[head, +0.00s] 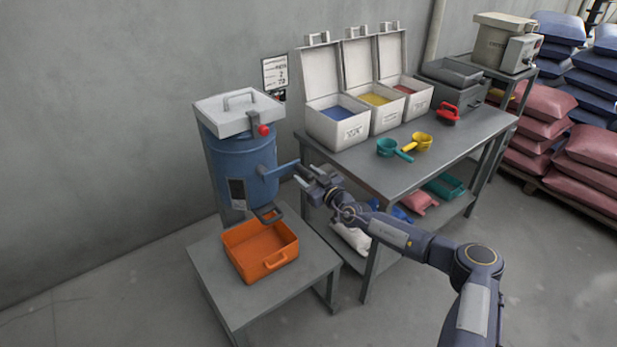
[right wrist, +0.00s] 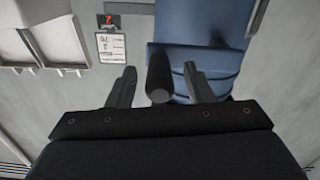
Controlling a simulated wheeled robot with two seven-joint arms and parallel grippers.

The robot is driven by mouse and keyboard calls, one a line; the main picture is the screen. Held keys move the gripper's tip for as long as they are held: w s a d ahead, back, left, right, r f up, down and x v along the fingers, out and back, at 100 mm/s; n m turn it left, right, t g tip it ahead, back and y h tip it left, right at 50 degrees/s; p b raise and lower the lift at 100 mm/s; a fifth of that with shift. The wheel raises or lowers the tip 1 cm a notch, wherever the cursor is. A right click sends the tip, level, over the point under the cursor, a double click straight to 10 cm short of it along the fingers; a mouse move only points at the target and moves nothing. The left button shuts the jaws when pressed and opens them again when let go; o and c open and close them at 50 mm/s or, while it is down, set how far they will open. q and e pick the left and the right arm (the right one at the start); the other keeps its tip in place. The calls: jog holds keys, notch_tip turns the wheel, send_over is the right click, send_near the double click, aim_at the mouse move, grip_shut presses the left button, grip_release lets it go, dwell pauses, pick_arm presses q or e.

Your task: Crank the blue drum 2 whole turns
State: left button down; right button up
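The blue drum (head: 245,158) stands against the wall with a grey lid and a red knob (head: 264,130). A blue crank arm (head: 283,168) comes out of its right side. My right gripper (head: 305,176) is beside the crank's outer end. In the right wrist view its two fingers (right wrist: 160,85) are spread, with the dark crank handle (right wrist: 159,78) between them and gaps on both sides. The blue drum (right wrist: 205,55) shows behind the handle. My left gripper is not in view.
An orange tray (head: 251,262) sits on a low grey table (head: 215,283) below the drum's dark outlet. To the right, a workbench (head: 366,173) holds open bins (head: 340,129) of coloured material and several scoops (head: 390,148). Stacked sacks (head: 595,155) stand far right. Floor in front is clear.

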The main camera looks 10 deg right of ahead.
jog(key=v, duration=0.7)
jog(key=shift+s+d, duration=0.2)
jog(key=shift+s, duration=0.2)
